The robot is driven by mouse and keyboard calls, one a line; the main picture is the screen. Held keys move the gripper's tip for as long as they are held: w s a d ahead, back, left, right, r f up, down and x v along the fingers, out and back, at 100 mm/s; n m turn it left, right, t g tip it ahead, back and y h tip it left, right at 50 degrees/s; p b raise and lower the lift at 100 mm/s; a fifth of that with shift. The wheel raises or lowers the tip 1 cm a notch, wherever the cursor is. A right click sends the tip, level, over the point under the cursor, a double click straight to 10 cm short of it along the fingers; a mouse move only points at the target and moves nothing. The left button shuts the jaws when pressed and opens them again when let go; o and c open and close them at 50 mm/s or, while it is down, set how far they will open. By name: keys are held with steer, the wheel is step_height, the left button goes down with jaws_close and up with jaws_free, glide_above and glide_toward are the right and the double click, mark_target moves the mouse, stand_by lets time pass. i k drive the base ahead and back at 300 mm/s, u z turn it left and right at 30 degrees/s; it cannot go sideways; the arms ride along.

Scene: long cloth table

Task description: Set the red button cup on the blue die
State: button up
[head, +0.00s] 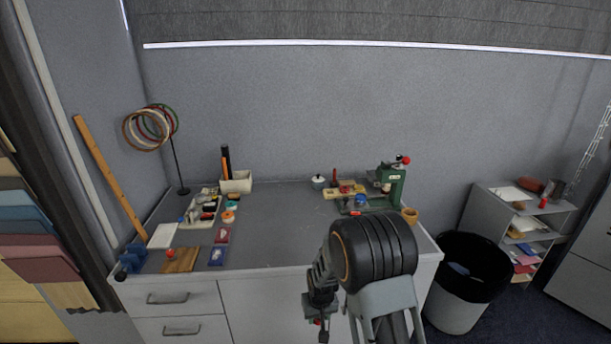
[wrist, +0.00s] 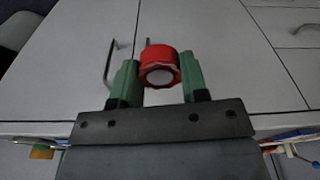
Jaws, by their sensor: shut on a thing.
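My gripper (wrist: 160,82) shows in the wrist view with its two green fingers on either side of the red button cup (wrist: 158,64). It is shut on the cup, whose white inside faces the camera. In the head view my gripper (head: 319,318) hangs low in front of the white cabinet fronts, below the table top, with a bit of red at its tip. A small blue piece (head: 361,199), which looks like the blue die, is by the base of the green press (head: 391,185) at the table's right. It is too small to make out clearly.
The grey table top (head: 285,225) is clear in the middle. Several small items, a wooden board (head: 181,260) and a blue tray (head: 217,256) are at the left. A black bin (head: 468,267) and a shelf stand at the right.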

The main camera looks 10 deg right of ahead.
mark_target(361, 197)
steer(key=z, duration=0.05)
steer(key=k, duration=0.5)
steer(key=z, duration=1.65)
steer(key=i, duration=0.95)
steer(key=u, duration=1.3)
